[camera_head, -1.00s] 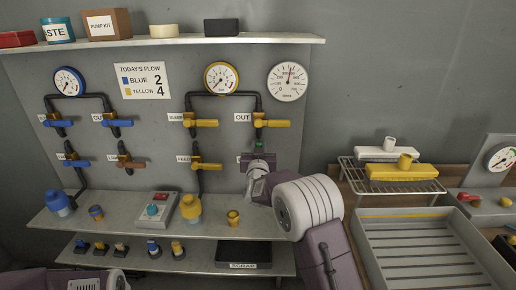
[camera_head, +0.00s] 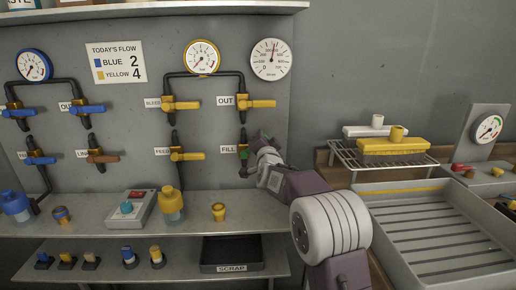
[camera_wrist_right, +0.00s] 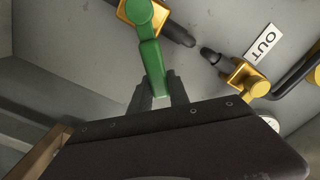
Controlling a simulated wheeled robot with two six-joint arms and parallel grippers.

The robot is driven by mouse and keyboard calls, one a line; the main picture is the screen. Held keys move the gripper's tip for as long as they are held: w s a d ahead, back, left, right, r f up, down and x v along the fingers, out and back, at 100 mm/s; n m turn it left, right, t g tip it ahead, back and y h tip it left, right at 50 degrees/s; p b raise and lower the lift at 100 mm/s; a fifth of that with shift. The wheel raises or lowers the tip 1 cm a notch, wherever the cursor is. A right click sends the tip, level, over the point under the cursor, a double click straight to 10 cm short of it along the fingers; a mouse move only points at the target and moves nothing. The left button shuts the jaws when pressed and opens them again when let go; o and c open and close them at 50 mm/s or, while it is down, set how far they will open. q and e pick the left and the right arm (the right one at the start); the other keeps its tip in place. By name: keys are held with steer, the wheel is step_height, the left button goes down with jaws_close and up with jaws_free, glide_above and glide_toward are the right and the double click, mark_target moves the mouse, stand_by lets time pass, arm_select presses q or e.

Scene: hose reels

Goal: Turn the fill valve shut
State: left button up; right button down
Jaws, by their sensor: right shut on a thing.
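The fill valve (camera_head: 243,151) sits on the panel under the yellow OUT valve, beside its FILL label. In the right wrist view its handle (camera_wrist_right: 152,65) is green and juts from a yellow body, at an angle to the dark pipe. My right gripper (camera_head: 257,146) reaches it from the right; it also shows in the right wrist view (camera_wrist_right: 158,92), with its two fingers shut on the free end of the green handle. In the head view the gripper hides most of the handle. My left gripper is out of view.
The yellow OUT valve (camera_head: 257,103) is just above, and the yellow FEED valve (camera_head: 187,156) is to the left. Below, a shelf holds a yellow bottle (camera_head: 171,205) and a small yellow fitting (camera_head: 218,211). A wire rack (camera_head: 350,158) and grey tray (camera_head: 400,274) stand at right.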

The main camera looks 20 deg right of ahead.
step_height(320, 180, down, 6)
steer(key=d+m+b, duration=0.2)
steer(key=m+b, duration=0.6)
steer(key=b, duration=0.4)
steer(key=shift+s+d+f+m, duration=0.15)
steer(key=shift+s+f+m, duration=0.05)
steer(key=shift+s+m, duration=0.15)
steer(key=c, duration=1.2)
jaws_free()
steer(key=shift+c, duration=0.2)
steer(key=v, duration=0.9)
steer(key=shift+b, duration=0.35)
